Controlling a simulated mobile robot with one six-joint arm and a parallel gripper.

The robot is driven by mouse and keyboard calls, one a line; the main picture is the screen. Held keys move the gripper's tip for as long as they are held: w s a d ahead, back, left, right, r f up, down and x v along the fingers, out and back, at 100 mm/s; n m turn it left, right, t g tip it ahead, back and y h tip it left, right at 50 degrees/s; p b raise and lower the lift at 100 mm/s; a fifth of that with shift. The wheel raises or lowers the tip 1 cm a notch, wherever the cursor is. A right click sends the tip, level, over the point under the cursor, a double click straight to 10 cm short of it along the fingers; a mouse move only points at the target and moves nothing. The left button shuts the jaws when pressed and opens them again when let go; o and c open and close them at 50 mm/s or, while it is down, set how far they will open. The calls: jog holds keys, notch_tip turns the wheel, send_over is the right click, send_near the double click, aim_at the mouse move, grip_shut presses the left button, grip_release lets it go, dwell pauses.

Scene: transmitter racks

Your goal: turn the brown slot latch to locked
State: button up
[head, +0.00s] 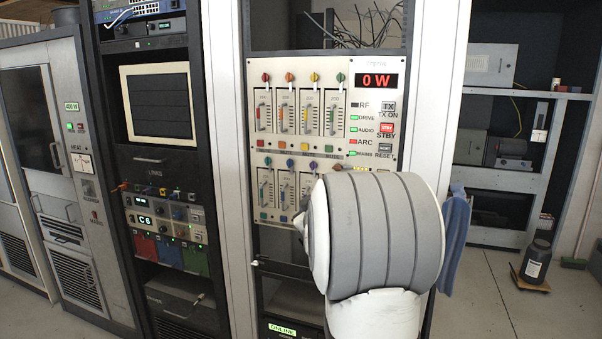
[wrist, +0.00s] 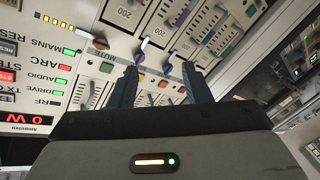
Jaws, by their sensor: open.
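The brown slot latch (head: 338,167) is the rightmost knob in the lower row of module slots, just above my arm in the head view. In the wrist view the panel appears upside down, and what looks like the brown latch (wrist: 100,43) is up and left of my left finger. My gripper (wrist: 160,68) is open, with its two dark fingers pointing at the panel and nothing between them. A purple latch (wrist: 142,44) shows just beyond the fingertips. In the head view my arm hides the gripper and the lower right of the panel. I cannot tell whether anything is touching.
The module panel (head: 352,110) has a red "0 W" display (head: 380,81) and status lights. Neighbouring latches and slot handles are close together. A white rack post (head: 432,80) stands right of the panel. A blue cloth (head: 453,240) hangs beside my arm.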

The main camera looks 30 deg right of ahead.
aim_at(337, 169)
jog(key=shift+w+d+r+n+t+h+p, duration=0.15)
jog(key=shift+w+d+r+t+h+p, duration=0.55)
jog(key=shift+d, duration=1.35)
jog(key=shift+w+d+r+n+t+h+p, duration=0.15)
jog(key=shift+w+d+r+h, duration=0.3)
jog(key=shift+w+d+r, duration=1.1)
jog(key=shift+w+d+r+n+t+h+p, duration=0.1)
jog(key=shift+w+d+t+h+p, duration=0.35)
jog(key=shift+d, duration=2.1)
jog(key=shift+w, duration=0.25)
jog(key=shift+c, duration=0.2)
